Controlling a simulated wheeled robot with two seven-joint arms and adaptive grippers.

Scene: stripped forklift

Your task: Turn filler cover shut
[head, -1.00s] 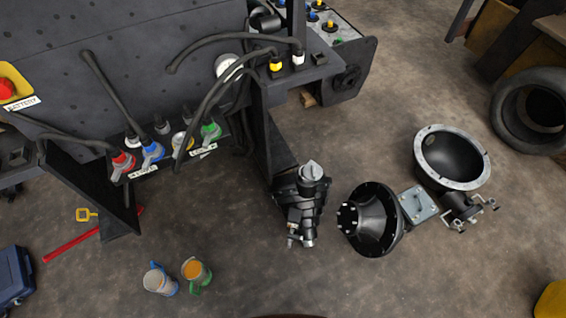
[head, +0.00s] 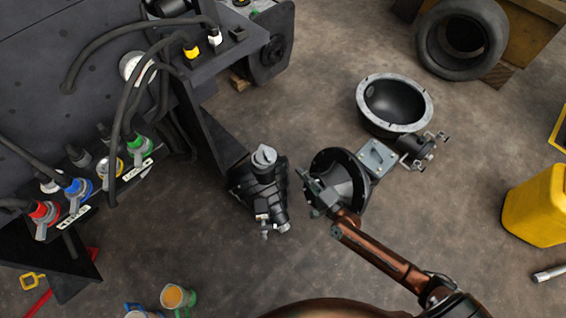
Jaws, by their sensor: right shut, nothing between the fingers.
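My right gripper (head: 313,188) reaches in from the lower right on a copper-coloured arm. It is shut and empty, and in the picture it overlaps the black cone-shaped housing (head: 345,175) on the floor; I cannot tell whether it touches it. No part is plainly marked as the filler cover. A pale round disc (head: 132,66) sits on the dark forklift body at the upper left, partly behind black hoses. A round cap with a yellowish rim (head: 112,168) sits in the row of coloured fittings. My right gripper is well to the right of both. My left gripper is not in view.
A black pump-like unit (head: 262,190) stands between the forklift body and my right gripper. A bowl-shaped housing (head: 394,104), a tyre (head: 460,40) and a yellow canister (head: 538,205) are to the right. Mugs (head: 177,298) stand at the lower left. Open floor lies between.

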